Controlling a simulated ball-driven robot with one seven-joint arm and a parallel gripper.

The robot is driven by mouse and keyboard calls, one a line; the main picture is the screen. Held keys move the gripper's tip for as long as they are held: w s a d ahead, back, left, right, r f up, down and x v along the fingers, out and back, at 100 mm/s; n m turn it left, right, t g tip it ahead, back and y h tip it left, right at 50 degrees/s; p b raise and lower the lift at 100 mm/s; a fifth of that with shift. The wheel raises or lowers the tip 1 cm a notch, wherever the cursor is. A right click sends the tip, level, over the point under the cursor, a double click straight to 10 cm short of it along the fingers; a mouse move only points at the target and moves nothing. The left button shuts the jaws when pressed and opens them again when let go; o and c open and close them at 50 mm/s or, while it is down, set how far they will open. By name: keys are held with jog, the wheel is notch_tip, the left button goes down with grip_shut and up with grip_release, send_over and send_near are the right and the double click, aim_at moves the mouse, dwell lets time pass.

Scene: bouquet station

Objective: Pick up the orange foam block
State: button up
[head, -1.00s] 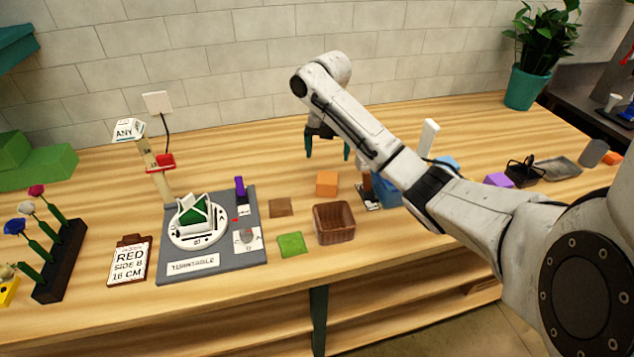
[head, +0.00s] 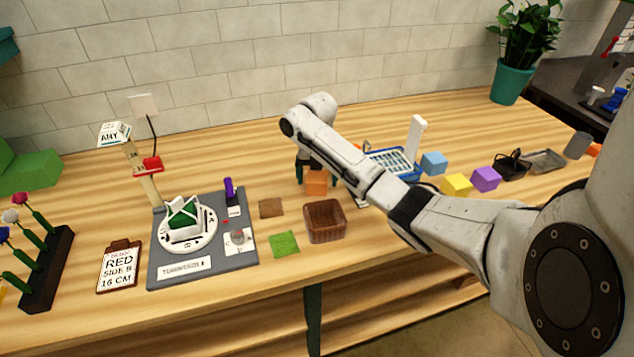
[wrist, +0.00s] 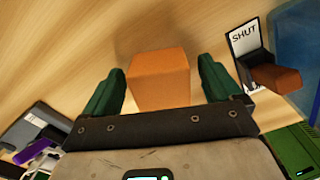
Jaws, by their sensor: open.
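The orange foam block (head: 316,182) stands on the wooden table behind the brown basket. In the wrist view the orange foam block (wrist: 158,78) lies between the two green fingers of my gripper (wrist: 160,88). Gaps show on both sides of it, so the fingers are open and not pressed on it. In the head view my gripper (head: 316,172) is low at the block, with its fingers partly hidden by the block and my arm.
The brown basket (head: 324,221) stands just in front of the block. A brown square (head: 271,208) and a green square (head: 284,244) lie to the left, beside the grey turntable board (head: 160,270). A blue tray (head: 395,160) and a yellow block (head: 456,185) are to the right.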

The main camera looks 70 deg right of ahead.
jog(key=c, duration=1.1)
